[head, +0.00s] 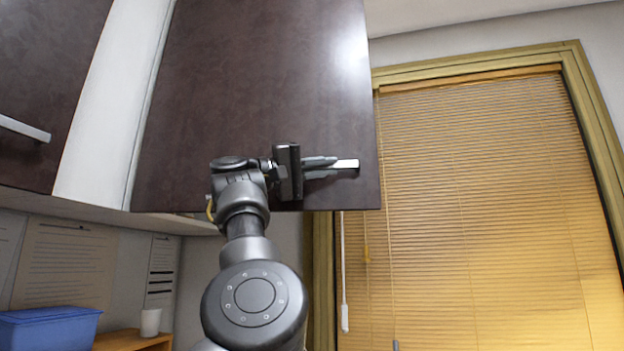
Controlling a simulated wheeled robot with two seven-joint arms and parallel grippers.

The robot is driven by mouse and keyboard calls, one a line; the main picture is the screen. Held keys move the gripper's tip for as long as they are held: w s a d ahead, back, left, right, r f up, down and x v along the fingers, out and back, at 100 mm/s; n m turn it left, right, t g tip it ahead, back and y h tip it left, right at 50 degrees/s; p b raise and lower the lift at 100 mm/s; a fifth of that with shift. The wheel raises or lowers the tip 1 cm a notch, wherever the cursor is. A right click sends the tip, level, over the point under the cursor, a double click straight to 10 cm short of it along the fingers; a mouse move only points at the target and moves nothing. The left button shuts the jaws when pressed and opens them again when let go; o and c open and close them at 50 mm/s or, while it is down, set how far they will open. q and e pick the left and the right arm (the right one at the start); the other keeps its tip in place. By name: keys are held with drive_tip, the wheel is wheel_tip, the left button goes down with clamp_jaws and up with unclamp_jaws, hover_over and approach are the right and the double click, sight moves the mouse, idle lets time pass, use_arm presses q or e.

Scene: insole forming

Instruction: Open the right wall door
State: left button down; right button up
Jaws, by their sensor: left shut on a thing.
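The right wall door (255,80) is a dark brown cabinet panel high in the middle of the head view. Its right edge overlaps the window frame, and it seems to stand out from the cabinet; how far is hard to tell. A short silver handle (347,164) sits near its lower right corner. My left gripper (325,167) comes up from below, turned sideways to the right, with its fingers shut on the handle. The fingers hide the handle's left part. My right gripper is out of view.
Another dark wall door (45,75) with a silver handle (22,128) is at the left, beyond a white panel (110,105). A window with yellow blinds (480,200) fills the right. A blue bin (48,328) and white cup (150,322) stand below left.

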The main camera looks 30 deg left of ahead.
use_arm(q)
drive_tip(key=shift+s+d+r, duration=0.1)
drive_tip(key=shift+s+r, duration=0.05)
drive_tip(key=shift+s, duration=0.3)
drive_tip(key=c, duration=1.5)
unclamp_jaws()
